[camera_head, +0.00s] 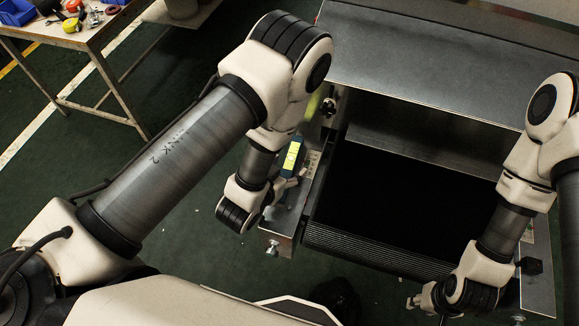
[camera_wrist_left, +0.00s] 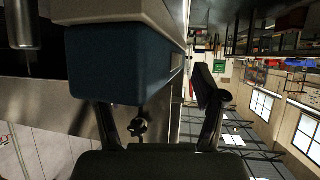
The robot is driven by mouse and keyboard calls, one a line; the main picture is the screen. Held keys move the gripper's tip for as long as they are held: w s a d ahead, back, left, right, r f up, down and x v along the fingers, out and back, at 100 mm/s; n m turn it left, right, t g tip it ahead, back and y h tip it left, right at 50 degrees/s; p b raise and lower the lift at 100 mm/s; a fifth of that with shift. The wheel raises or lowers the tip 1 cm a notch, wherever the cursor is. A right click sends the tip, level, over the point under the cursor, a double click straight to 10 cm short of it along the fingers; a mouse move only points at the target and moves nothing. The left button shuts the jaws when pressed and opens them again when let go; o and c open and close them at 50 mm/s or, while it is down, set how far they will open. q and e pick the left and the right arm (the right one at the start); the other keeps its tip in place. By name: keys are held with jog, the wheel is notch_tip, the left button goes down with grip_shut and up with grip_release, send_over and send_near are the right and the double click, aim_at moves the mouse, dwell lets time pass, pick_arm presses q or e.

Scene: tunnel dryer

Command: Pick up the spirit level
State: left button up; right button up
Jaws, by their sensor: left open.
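The spirit level (camera_head: 291,158), dark blue with a bright yellow-green part, is at the left side ledge of the dryer in the head view. My left gripper (camera_head: 290,181) is beside its near end, partly hidden by my own wrist. In the left wrist view a large blue block (camera_wrist_left: 120,65), apparently the spirit level, is close in front of my left gripper (camera_wrist_left: 155,95). The two fingers are spread apart, and the block lies towards the left finger. I cannot tell whether they touch.
The dryer's dark belt opening (camera_head: 400,205) lies between my arms, under a grey metal hood (camera_head: 430,65). Metal side ledges and knobs flank it. A workbench (camera_head: 75,35) with tools and blue bins stands at the upper left. Green floor is clear between.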

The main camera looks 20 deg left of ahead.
pick_arm(q)
jog(key=shift+s+r, duration=0.1)
jog(key=shift+s, duration=0.15)
jog(key=shift+c, duration=1.3)
grip_shut()
